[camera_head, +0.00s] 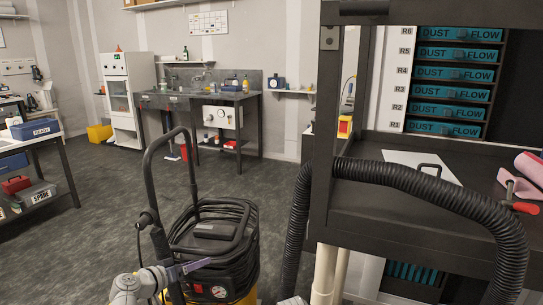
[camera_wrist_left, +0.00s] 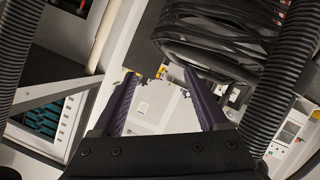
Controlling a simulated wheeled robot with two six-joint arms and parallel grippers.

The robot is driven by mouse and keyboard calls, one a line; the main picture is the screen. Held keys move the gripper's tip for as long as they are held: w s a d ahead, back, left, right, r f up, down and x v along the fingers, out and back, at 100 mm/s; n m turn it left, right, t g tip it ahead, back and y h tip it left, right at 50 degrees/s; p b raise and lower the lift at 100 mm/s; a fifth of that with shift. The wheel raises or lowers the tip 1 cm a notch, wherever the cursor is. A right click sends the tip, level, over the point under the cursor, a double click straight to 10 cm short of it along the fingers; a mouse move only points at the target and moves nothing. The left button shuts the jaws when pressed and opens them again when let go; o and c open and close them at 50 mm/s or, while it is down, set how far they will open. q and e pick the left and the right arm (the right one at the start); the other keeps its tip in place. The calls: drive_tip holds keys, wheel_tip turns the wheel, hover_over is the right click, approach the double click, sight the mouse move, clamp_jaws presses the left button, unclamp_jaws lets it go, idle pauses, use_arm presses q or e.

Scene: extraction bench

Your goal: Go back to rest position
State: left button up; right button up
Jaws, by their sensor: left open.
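My left gripper (camera_head: 196,265) is low in the head view, in front of the black and yellow vacuum machine (camera_head: 212,240). Its purple fingers also show in the left wrist view (camera_wrist_left: 165,92), spread apart with nothing between them. The left arm comes in from the bottom left, beside the machine's black handle. Whether the gripper touches the machine is unclear.
A thick ribbed hose (camera_head: 440,185) arches over the front of the dark bench (camera_head: 380,150) on the right. A red-handled clamp (camera_head: 520,207) lies on it. A side table (camera_head: 62,140) stands at left. Grey floor (camera_head: 105,210) is open between them.

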use_arm(q)
drive_tip(key=s+d+f+m+g, duration=0.1)
drive_tip(key=s+d+f+g, duration=0.2)
drive_tip(key=d, duration=0.3)
drive_tip(key=s+d+f+m+g, duration=0.1)
drive_tip(key=s+d+f+g, duration=0.15)
drive_tip(key=d, duration=0.25)
drive_tip(key=s+d+f+m+g+y, duration=0.1)
drive_tip(key=s+d+f+g+y, duration=0.25)
drive_tip(key=s, duration=0.45)
drive_tip(key=s+d+f+m+g+y, duration=0.1)
drive_tip(key=s+d+f+g+y, duration=0.3)
drive_tip(key=s, duration=0.5)
wheel_tip(320, 180, up, 25)
drive_tip(key=t+y+p, duration=0.1)
drive_tip(key=p, duration=2.5)
drive_tip(key=shift+a, duration=0.3)
drive_tip(key=shift+f, duration=0.1)
drive_tip(key=shift+c, duration=0.2)
